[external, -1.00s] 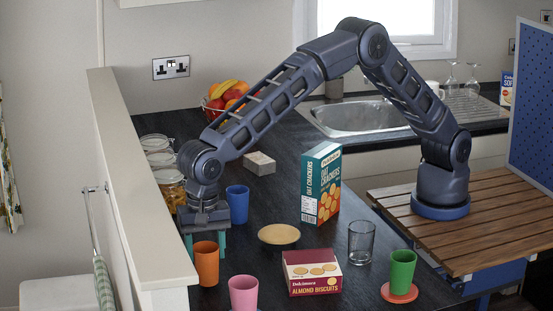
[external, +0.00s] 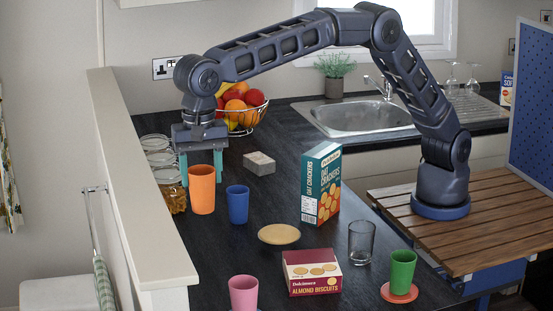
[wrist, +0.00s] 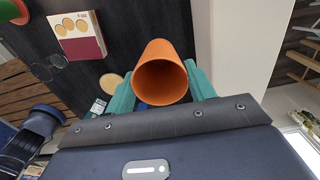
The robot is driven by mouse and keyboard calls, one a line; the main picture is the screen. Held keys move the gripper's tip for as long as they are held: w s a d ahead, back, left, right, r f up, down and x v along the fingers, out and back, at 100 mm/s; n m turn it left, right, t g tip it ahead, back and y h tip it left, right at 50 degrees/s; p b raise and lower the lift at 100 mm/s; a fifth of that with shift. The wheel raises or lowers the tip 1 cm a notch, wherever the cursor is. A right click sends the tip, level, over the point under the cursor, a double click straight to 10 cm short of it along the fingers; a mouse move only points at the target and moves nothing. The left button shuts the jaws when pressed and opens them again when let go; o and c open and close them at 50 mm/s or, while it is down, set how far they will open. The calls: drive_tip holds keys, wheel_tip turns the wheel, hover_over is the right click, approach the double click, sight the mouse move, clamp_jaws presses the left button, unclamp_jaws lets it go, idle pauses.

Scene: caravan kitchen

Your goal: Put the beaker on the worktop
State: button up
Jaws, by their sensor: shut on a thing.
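The orange beaker (external: 202,192) is upright between the two teal fingers of my gripper (external: 202,168), at the left side of the dark worktop (external: 250,195). My gripper is shut on it. In the wrist view the beaker's open mouth (wrist: 162,82) faces the camera, with a finger on each side. The beaker looks raised, but I cannot tell how far its base is above the worktop. A blue beaker (external: 238,204) stands just right of it. A pink beaker (external: 243,293) stands at the front, and a green beaker (external: 402,270) stands on a red coaster (external: 399,293).
Glass jars (external: 172,190) stand close left, beside the pale partition ledge (external: 135,180). A fruit bowl (external: 240,112) and grey block (external: 259,163) lie behind. A tan round mat (external: 279,234), cracker box (external: 321,184), biscuit box (external: 312,272) and glass (external: 361,242) stand rightward.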

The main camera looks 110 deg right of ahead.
drive_tip(key=s+d+r+m, duration=0.1)
drive_tip(key=s+d+m, duration=0.15)
drive_tip(key=d, duration=1.75)
drive_tip(key=s+d+r+m, duration=0.1)
drive_tip(key=d+m, duration=0.2)
drive_tip(key=d, duration=1.7)
drive_tip(key=s+d+m, duration=0.2)
drive_tip(key=s+d, duration=0.6)
drive_tip(key=d, duration=0.4)
drive_tip(key=s+d+m, duration=0.3)
drive_tip(key=s+d, duration=0.5)
drive_tip(key=d, duration=0.5)
drive_tip(key=s+d+f+m, duration=0.15)
drive_tip(key=s+d, duration=0.45)
drive_tip(key=s, duration=0.6)
drive_tip(key=s+d+m, duration=0.3)
drive_tip(key=s+d, duration=0.2)
drive_tip(key=s, duration=0.7)
drive_tip(key=s+d+f+m, duration=0.1)
drive_tip(key=s+d+m, duration=0.35)
drive_tip(key=s, duration=0.75)
drive_tip(key=shift+n, duration=0.95)
drive_tip(key=f, duration=0.6)
drive_tip(key=d+f, duration=0.1)
drive_tip(key=f, duration=1.2)
drive_tip(key=shift+w+d, duration=0.1)
drive_tip(key=shift+d, duration=0.1)
drive_tip(key=shift+f, duration=0.15)
